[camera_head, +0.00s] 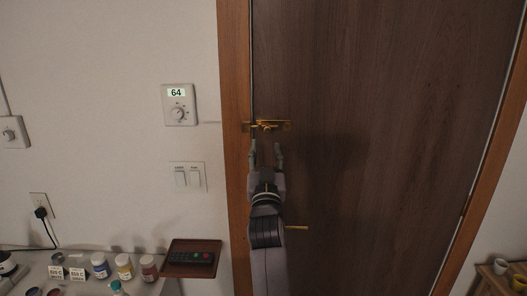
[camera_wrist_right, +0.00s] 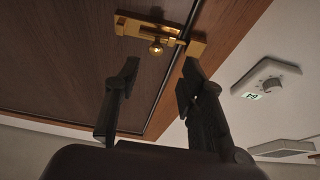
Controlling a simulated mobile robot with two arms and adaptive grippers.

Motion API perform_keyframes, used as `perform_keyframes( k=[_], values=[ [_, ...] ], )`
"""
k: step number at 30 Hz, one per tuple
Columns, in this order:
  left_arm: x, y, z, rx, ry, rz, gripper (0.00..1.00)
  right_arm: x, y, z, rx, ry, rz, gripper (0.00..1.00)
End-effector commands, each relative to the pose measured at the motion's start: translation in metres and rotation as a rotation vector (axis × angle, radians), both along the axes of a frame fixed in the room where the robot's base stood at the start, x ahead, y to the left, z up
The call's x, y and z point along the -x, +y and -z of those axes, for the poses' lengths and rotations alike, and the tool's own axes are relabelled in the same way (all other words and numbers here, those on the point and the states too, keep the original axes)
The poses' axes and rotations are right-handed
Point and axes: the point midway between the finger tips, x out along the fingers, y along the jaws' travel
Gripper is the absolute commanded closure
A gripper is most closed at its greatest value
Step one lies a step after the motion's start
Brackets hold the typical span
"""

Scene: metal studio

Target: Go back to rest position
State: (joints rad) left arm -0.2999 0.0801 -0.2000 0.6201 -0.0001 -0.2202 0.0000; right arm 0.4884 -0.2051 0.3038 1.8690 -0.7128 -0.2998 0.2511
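My right gripper (camera_head: 266,156) is raised in front of the dark wooden door (camera_head: 390,120), just below a small brass latch (camera_head: 266,126). Its two fingers are apart with nothing between them. In the right wrist view my right gripper (camera_wrist_right: 155,95) is open, and the brass latch (camera_wrist_right: 155,35) with its round knob lies beyond the fingertips. The latch spans the door edge and the frame. I cannot tell from these views whether a finger touches it. My left gripper is in neither view.
A thermostat (camera_head: 179,105) and a double switch (camera_head: 188,177) are on the wall left of the door frame (camera_head: 236,150). A brass door handle (camera_head: 297,228) shows beside my right arm.

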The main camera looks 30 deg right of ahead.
Motion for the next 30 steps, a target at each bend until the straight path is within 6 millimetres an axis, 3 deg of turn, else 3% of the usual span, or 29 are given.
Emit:
perform_keyframes(
  k=[8, 11, 14, 20, 24, 30],
  values=[
    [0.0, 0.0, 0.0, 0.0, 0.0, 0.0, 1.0, -0.001, 0.001, 0.003, 0.0, 0.005, -0.002, 0.63],
    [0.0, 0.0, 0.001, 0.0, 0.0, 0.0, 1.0, -0.011, 0.007, 0.022, 0.001, 0.042, -0.024, 0.63],
    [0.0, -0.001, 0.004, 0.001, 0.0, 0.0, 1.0, -0.028, 0.022, 0.069, -0.001, 0.127, -0.072, 0.63],
    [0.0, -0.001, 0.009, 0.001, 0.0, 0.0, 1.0, -0.053, 0.064, 0.212, -0.016, 0.368, -0.202, 0.63],
    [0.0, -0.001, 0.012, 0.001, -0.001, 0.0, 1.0, -0.047, 0.09, 0.31, -0.033, 0.529, -0.278, 0.63],
    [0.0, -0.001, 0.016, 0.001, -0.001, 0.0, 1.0, -0.015, 0.118, 0.43, -0.064, 0.728, -0.357, 0.63]
  ],
)
